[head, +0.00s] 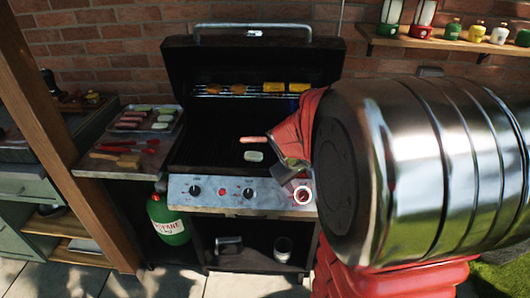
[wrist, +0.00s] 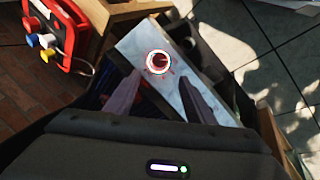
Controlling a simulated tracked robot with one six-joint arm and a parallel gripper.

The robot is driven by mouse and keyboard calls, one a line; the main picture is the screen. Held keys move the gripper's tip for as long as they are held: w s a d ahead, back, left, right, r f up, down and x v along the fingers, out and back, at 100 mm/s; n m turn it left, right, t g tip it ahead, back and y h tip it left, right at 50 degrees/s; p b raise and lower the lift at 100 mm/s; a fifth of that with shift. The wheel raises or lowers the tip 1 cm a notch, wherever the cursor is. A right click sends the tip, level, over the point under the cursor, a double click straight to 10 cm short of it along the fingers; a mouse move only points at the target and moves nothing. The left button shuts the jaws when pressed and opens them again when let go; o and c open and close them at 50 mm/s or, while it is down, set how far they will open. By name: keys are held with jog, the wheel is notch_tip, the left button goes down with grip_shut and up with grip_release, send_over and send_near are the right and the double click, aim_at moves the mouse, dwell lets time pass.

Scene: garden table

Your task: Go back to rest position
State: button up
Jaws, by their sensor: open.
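My gripper (wrist: 160,80) is open, with its two dark fingers apart and nothing between them in the wrist view. Beyond the fingertips is a grill knob (wrist: 158,61) with a glowing red ring, on the metal control panel (wrist: 190,75). In the head view my arm reaches in from the right, and my gripper (head: 287,172) is in front of the grill's right side, close to the lit right knob (head: 302,195). Whether it touches the panel cannot be told. The grill (head: 255,70) has its lid up.
A sausage (head: 254,139) and a pale piece (head: 253,156) lie on the grate, with corn on the upper rack. A green propane tank (head: 168,219) stands below. A bottle shelf (head: 455,43) is upper right.

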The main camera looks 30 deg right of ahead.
jog(key=s+a+r+t+y, duration=0.1)
jog(key=s+a+r, duration=0.2)
jog(key=a, duration=0.5)
jog(key=s+a+r+t+y, duration=0.1)
jog(key=s+a+r, duration=0.3)
jog(key=a, duration=0.5)
jog(key=s+a+r+y, duration=0.2)
jog(key=s+a+r, duration=0.2)
jog(key=a, duration=0.5)
jog(key=shift+s+t+y, duration=0.3)
jog(key=shift+s+t, duration=0.1)
jog(key=shift+s, duration=0.7)
